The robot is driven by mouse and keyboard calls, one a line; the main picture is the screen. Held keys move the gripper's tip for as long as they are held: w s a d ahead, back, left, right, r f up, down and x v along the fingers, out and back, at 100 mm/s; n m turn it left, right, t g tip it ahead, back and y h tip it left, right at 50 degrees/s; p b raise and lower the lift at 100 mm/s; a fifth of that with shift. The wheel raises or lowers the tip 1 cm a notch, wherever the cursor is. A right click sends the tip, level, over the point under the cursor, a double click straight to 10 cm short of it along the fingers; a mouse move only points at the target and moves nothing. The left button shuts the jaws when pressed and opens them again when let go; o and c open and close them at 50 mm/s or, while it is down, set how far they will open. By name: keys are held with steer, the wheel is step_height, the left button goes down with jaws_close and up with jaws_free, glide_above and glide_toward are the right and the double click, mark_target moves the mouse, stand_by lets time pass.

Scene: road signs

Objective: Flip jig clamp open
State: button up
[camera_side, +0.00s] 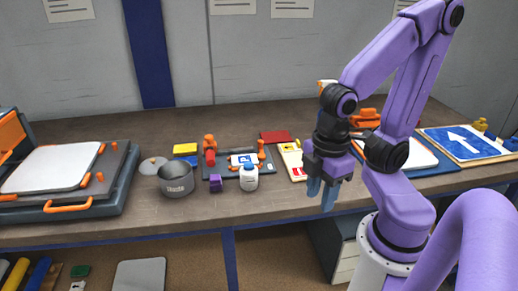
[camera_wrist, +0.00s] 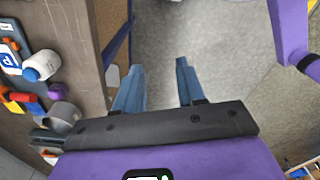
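A dark jig plate (camera_side: 223,180) lies on the middle of the bench with a small blue-and-white P sign (camera_side: 240,159) on it. I cannot tell whether the clamp is open or closed. In the wrist view the P sign (camera_wrist: 8,45) and jig plate show at the left edge, partly cut off. My gripper (camera_wrist: 160,66) is open and empty, with its two blue fingers apart. In the side view my gripper (camera_side: 322,196) hangs near the bench's front edge, right of the jig.
Yellow (camera_side: 185,149) and red (camera_side: 275,137) blocks lie behind. A tray press (camera_side: 60,180) is far left, an arrow sign (camera_side: 465,142) far right.

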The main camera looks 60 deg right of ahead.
steer(key=w, duration=0.1)
steer(key=w+a, duration=0.1)
steer(key=shift+w+r+h, duration=0.25)
steer(key=shift+w+h, duration=0.05)
steer(key=shift+w, duration=0.05)
jaws_close()
steer(key=w+n+h, duration=0.1)
steer(key=w+h, duration=0.2)
steer(key=w, duration=1.7)
steer(key=w+d+f+g+h, duration=0.1)
steer(key=w+d+f+h, duration=0.1)
steer(key=w+d, duration=0.6)
steer(key=w+d+f+g+h, duration=0.1)
steer(key=w+d+f+h, duration=0.1)
steer(key=w+d, duration=0.6)
steer(key=shift+w+d+f+n+g, duration=0.15)
steer(key=shift+w+d+n+g, duration=0.15)
steer(key=shift+w+d+n, duration=0.15)
steer(key=shift+s, duration=0.1)
